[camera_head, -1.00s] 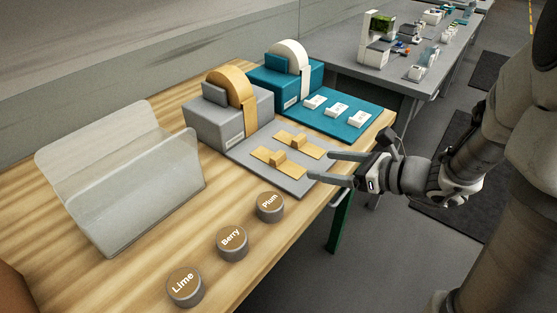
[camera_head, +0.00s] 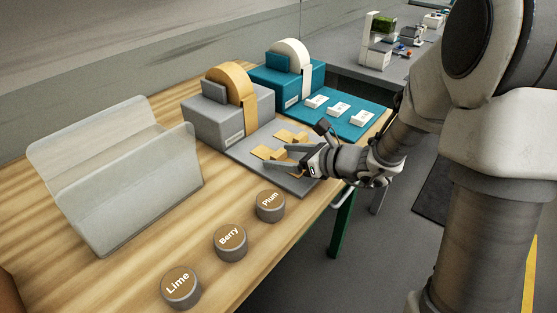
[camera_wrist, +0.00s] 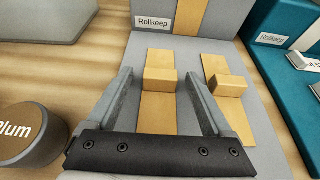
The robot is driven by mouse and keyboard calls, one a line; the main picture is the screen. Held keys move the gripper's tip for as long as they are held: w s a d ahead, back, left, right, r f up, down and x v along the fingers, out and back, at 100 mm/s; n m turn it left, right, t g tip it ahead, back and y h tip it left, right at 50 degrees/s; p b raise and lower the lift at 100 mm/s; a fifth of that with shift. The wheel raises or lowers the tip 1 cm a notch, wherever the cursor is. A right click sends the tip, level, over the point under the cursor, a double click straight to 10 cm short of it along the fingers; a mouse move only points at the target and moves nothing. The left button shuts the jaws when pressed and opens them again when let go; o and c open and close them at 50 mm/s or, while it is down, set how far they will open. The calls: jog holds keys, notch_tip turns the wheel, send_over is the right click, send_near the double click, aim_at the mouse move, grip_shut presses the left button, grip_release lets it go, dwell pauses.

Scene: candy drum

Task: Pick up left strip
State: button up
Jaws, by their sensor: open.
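The left strip (camera_head: 262,152) is a flat tan strip with a raised tan block on it, lying on the grey plate of the Rollkeep dispenser. In the wrist view the left strip (camera_wrist: 160,58) runs between my fingers, and its block is level with the fingertips. My gripper (camera_wrist: 157,77) is open, with one finger on each side of the strip and a gap to each. In the head view my gripper (camera_head: 277,156) covers part of the strip. Whether the fingers are at block height is hard to tell.
A similar right strip (camera_wrist: 229,88) lies close beside my right finger. A grey dispenser (camera_head: 230,112) with a tan roll stands behind. A teal dispenser (camera_head: 290,82) with white pieces is to the right. The Plum (camera_head: 270,207), Berry (camera_head: 231,242) and Lime (camera_head: 181,287) pucks and a clear holder (camera_head: 120,180) stand left.

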grip_shut()
dwell(0.4)
